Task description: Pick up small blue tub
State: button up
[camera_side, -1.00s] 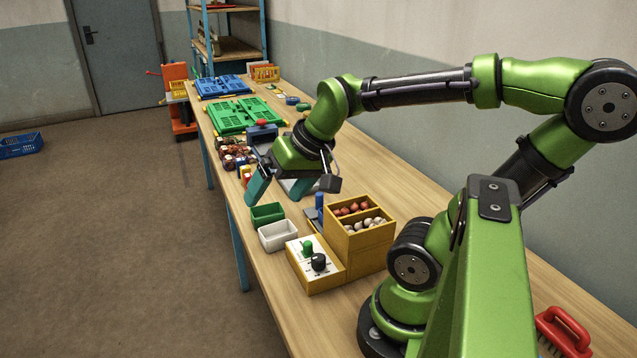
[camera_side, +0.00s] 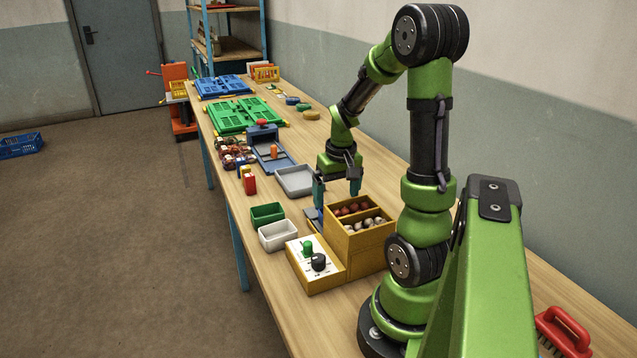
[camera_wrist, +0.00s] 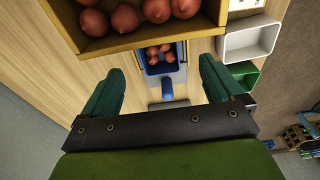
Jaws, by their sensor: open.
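The small blue tub (camera_wrist: 165,70) shows in the wrist view beside the yellow bin, with several reddish round things in it. A blue upright peg (camera_wrist: 167,89) stands just beside the tub, above a grey piece. My gripper (camera_wrist: 160,78) is open and empty, with its two teal fingers to either side of the tub in that view. In the side view my gripper (camera_side: 337,190) hangs above the table at the far side of the yellow bin. There the tub is mostly hidden by the bin and the fingers.
The two-part yellow bin (camera_side: 359,243) stands close to my fingers, holding red and pale round things. A yellow control box (camera_side: 318,283) adjoins it. White (camera_side: 278,243) and green (camera_side: 267,219) trays stand to the left. A grey tray (camera_side: 294,188) lies behind.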

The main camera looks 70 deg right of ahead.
jog(key=f, duration=0.5)
jog(key=d+f, duration=0.1)
jog(key=f, duration=0.1)
jog(key=shift+w+f, duration=0.25)
jog(key=shift+f, duration=0.15)
jog(key=c, duration=1.1)
jog(key=shift+r, duration=0.1)
jog(key=shift+c, duration=0.2)
